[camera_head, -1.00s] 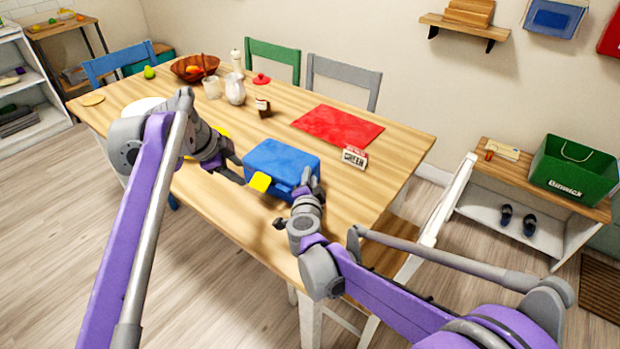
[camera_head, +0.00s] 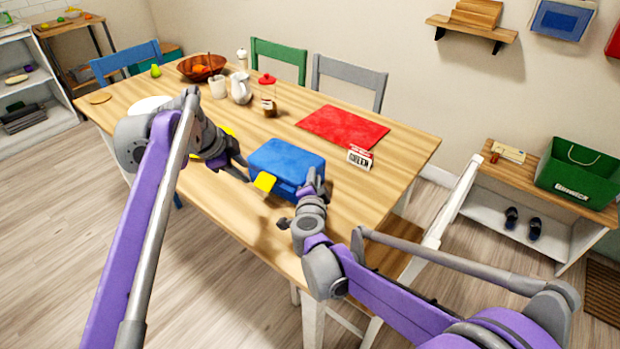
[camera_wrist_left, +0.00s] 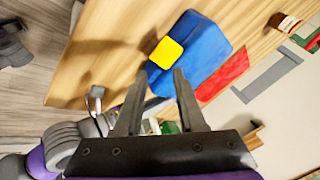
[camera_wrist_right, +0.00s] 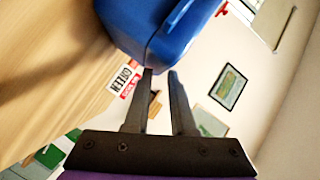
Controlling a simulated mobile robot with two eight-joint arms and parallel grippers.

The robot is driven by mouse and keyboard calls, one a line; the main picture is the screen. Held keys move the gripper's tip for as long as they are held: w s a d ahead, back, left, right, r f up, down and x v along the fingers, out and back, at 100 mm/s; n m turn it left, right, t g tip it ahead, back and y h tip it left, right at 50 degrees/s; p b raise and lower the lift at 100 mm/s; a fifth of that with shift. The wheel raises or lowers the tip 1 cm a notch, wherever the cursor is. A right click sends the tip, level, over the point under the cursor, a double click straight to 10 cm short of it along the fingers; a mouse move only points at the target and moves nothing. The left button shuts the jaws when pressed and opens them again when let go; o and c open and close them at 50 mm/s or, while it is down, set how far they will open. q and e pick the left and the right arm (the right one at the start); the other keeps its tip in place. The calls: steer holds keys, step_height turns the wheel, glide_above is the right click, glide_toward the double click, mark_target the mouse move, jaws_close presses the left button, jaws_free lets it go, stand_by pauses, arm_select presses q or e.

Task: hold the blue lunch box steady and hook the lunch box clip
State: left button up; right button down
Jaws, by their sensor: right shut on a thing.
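The blue lunch box (camera_head: 287,160) sits upright near the front edge of the wooden table. Its yellow clip (camera_head: 265,182) sticks out from its front side, and it also shows in the left wrist view (camera_wrist_left: 166,52). My left gripper (camera_head: 243,171) is just left of the box, with its fingers apart and nothing between them. In the left wrist view its fingertips (camera_wrist_left: 160,73) point at the clip from close by. My right gripper (camera_head: 314,182) is at the right front corner of the box, shut on it. The right wrist view shows that corner (camera_wrist_right: 158,45) at its fingertips (camera_wrist_right: 160,73).
The wooden table (camera_head: 385,150) has a red mat (camera_head: 343,127) and a small red-and-white sign (camera_head: 360,157) behind and right of the box. A brown jar (camera_head: 269,107), a white pitcher (camera_head: 241,90) and a bowl (camera_head: 201,67) stand further back.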

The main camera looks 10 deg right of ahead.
arm_select(q)
steer(key=shift+s+a+r+m, duration=0.2)
steer(key=shift+r+m, duration=0.2)
steer(key=shift+m, duration=0.4)
steer(key=c, duration=0.5)
steer(key=m, duration=0.1)
steer(key=a+r+m, duration=0.1)
steer(key=m, duration=0.1)
steer(key=r+m, duration=0.1)
steer(key=shift+s+a+r, duration=0.1)
steer(key=shift+s+a, duration=0.05)
steer(key=shift+s, duration=0.25)
jaws_close()
steer(key=shift+s+a+r+m, duration=0.15)
steer(key=shift+r+m, duration=0.15)
steer(key=shift+m, duration=0.4)
steer(key=shift+s+a+r+m, duration=0.1)
steer(key=shift+r+m, duration=0.15)
steer(key=shift+m, duration=0.45)
